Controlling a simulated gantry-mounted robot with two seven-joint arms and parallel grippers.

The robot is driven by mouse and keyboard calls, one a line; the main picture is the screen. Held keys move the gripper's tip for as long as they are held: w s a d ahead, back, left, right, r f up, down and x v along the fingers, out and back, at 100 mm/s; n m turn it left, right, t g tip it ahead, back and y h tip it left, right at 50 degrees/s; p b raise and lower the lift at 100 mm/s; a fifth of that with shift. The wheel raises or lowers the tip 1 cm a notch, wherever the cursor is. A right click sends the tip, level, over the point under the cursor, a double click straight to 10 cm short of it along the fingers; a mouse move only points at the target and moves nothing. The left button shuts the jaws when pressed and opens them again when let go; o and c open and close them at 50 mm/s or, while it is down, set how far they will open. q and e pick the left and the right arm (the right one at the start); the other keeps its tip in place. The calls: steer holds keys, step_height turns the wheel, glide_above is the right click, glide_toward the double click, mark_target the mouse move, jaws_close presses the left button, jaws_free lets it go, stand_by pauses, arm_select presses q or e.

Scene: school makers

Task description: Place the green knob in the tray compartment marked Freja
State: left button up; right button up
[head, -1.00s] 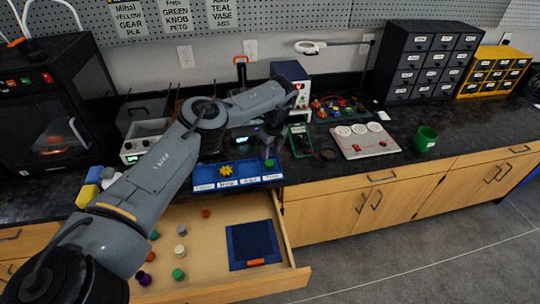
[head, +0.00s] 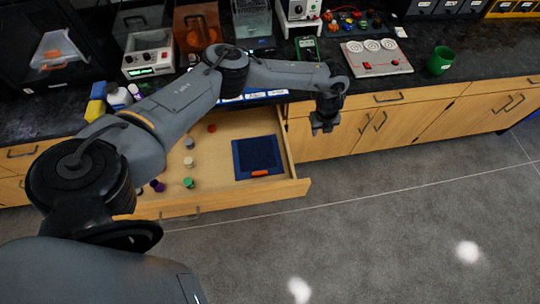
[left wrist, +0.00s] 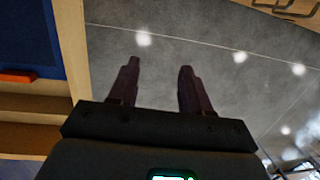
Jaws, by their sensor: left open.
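A small green piece (head: 189,183), perhaps a knob, stands in the open drawer near its front. The blue tray (head: 254,97) with white labels is on the counter edge behind my left arm. The arm hides most of it, including what its compartments hold, and the labels are too small to read. My left gripper (head: 325,127) is right of the drawer, in front of the cabinet doors. In the left wrist view its two fingers (left wrist: 156,90) are apart with nothing between them, floor beyond. My right gripper is not in view.
The open drawer (head: 290,187) also holds a purple piece (head: 158,186), a white piece (head: 188,162), an orange-red piece (head: 211,128) and a blue mat (head: 257,157). A green cup (head: 440,60) and a grey panel (head: 376,58) stand on the counter. Floor right of the drawer is clear.

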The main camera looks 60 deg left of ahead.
arm_select(q)
steer(key=s+d+f+t+h, duration=0.1)
steer(key=s+d+f, duration=0.1)
steer(key=d, duration=0.6)
steer(key=s+d+f+h, duration=0.1)
steer(key=s+d+f, duration=0.15)
steer(key=d, duration=0.65)
steer(key=s+d+f+t+h, duration=0.1)
steer(key=s+d+f, duration=0.15)
steer(key=d, duration=0.55)
steer(key=s+d+r+n+t+h, duration=0.2)
steer(key=s+d+r+n+h, duration=0.3)
steer(key=d, duration=0.6)
steer(key=s+a+r+n+g+y, duration=0.1)
steer(key=s+a+r+n+y, duration=0.2)
steer(key=s+a+n, duration=0.4)
steer(key=s+a+r+n+y, duration=0.4)
steer(key=s+a+n, duration=0.4)
steer(key=s+a, duration=0.3)
steer(key=a, duration=0.3)
steer(key=shift+s+r+g, duration=0.35)
steer(key=shift+r+g, duration=0.05)
steer(key=shift+a, duration=0.1)
